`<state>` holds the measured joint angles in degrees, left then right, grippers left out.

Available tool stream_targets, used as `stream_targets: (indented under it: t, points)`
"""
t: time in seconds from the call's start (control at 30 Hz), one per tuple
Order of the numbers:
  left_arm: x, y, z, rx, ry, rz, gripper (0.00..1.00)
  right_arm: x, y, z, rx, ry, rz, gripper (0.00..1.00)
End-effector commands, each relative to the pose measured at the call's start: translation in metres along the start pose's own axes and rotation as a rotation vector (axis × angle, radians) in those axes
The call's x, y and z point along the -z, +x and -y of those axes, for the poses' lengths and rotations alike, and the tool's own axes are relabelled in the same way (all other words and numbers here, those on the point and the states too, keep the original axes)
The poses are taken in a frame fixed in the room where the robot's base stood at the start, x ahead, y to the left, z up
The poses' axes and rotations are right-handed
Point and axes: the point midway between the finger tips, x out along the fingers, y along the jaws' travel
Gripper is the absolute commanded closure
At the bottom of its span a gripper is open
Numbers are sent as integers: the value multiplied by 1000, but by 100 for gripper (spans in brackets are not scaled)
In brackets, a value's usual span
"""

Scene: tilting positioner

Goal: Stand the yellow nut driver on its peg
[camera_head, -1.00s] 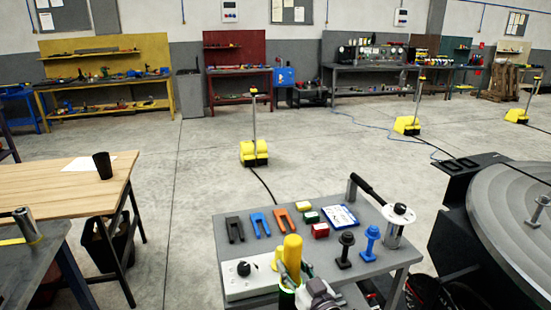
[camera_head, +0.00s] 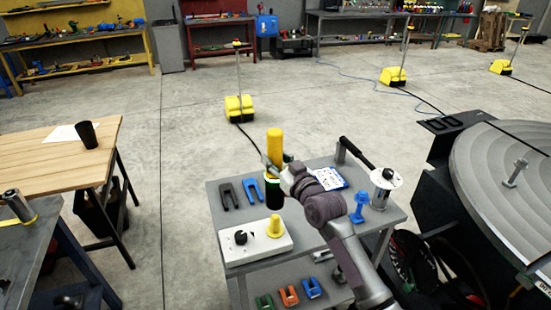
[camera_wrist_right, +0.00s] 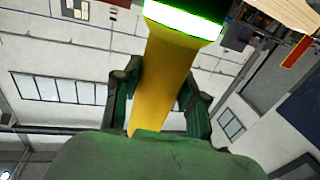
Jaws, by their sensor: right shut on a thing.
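The yellow nut driver (camera_head: 274,146) is upright, its yellow handle up and its dark lower part with a bright green-white band down. My right gripper (camera_head: 275,168) is shut on the handle. In the right wrist view the yellow handle (camera_wrist_right: 162,85) lies between both fingers. The yellow peg (camera_head: 275,228) stands on a white block (camera_head: 256,250) with a black knob, on the grey cart. The driver's lower end shows just above the peg in the picture, apart from it; their distance in depth cannot be told. My left gripper is not in view.
The grey cart (camera_head: 222,215) holds black (camera_head: 228,192) and blue (camera_head: 252,188) forked pieces, a blue bolt-like piece (camera_head: 360,206) and a white-topped cylinder (camera_head: 381,190). Its lower shelf holds coloured pieces. A large round positioner table (camera_head: 500,175) stands to the right.

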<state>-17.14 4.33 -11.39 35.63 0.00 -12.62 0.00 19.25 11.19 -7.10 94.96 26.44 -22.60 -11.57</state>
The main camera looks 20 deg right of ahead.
Motion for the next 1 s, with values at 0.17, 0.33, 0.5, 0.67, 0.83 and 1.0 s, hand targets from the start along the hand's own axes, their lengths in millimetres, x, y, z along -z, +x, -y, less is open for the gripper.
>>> stream_targets:
  t: [0.17, 0.33, 0.5, 0.67, 0.83, 1.0]
  points:
    - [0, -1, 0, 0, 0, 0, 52, 0, 0, 0, -1, 0, -6, 100]
    - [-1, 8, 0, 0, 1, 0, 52, -11, 0, 0, -1, 0, -6, 100]
    - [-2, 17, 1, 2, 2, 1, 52, -25, 0, 0, -1, -2, -6, 100]
    - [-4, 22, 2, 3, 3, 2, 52, -33, 0, 0, -1, -2, -7, 100]
    - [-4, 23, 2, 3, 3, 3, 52, -34, 0, 0, -1, -1, -8, 100]
    - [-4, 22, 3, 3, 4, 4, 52, -34, 0, 0, -1, -1, -8, 100]
